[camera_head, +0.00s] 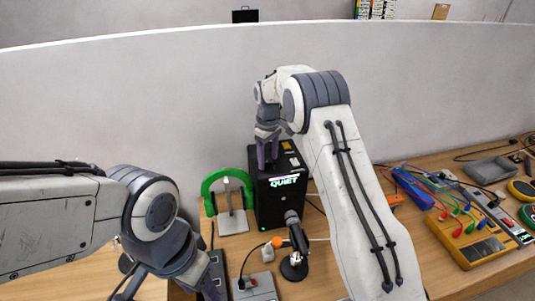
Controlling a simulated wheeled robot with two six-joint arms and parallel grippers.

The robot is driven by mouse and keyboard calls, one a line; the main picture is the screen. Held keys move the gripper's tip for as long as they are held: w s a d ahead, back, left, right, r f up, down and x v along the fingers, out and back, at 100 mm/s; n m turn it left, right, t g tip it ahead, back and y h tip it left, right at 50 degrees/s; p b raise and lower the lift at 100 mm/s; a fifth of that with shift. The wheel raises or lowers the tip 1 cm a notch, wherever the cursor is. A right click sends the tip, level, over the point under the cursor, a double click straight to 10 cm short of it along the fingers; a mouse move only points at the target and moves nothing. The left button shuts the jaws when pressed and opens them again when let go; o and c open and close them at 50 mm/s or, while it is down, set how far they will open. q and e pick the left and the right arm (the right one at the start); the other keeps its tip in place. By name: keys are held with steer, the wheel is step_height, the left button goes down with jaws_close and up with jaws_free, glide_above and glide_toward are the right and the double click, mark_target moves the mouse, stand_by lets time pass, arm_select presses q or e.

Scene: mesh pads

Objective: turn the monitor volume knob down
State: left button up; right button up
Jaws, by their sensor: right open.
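The monitor is a black box (283,205) on the wooden table, with a lit "QUIET" label on its front. The volume knob cannot be made out; the top of the box is partly hidden by my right gripper. My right gripper (268,156) points down at the left part of the box's top, fingers open. Whether the fingers are around a knob or touching it, I cannot tell. My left gripper (180,290) is low at the bottom edge, partly cut off, away from the monitor; its opening cannot be judged.
A green headphone-like arch on a stand (231,205) is left of the monitor. A black microphone (297,236) stands in front. A grey pedal box (254,287) is near the front edge. A yellow device (467,242) with colored cables lies right. A pale partition (150,100) rises behind.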

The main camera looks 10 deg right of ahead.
mark_target(268, 160)
steer(key=shift+w+r, duration=0.1)
steer(key=shift+r, duration=0.25)
step_height(268, 160, up, 10)
steer(key=b, duration=0.2)
steer(key=shift+b, duration=0.4)
steer(key=shift+f, duration=0.1)
steer(key=s+a+b, duration=0.4)
steer(key=s+a, duration=1)
steer(key=s, duration=0.4)
steer(key=s+f+b, duration=0.1)
steer(key=s+f, duration=0.2)
steer(key=s, duration=0.4)
steer(key=s+d+f+b, duration=0.1)
steer(key=s+f, duration=0.2)
steer(key=s, duration=0.5)
steer(key=s+f+y+b, duration=0.1)
steer(key=s+f, duration=0.3)
steer(key=s, duration=0.4)
steer(key=shift+s+d, duration=0.25)
steer(key=shift+d, duration=0.05)
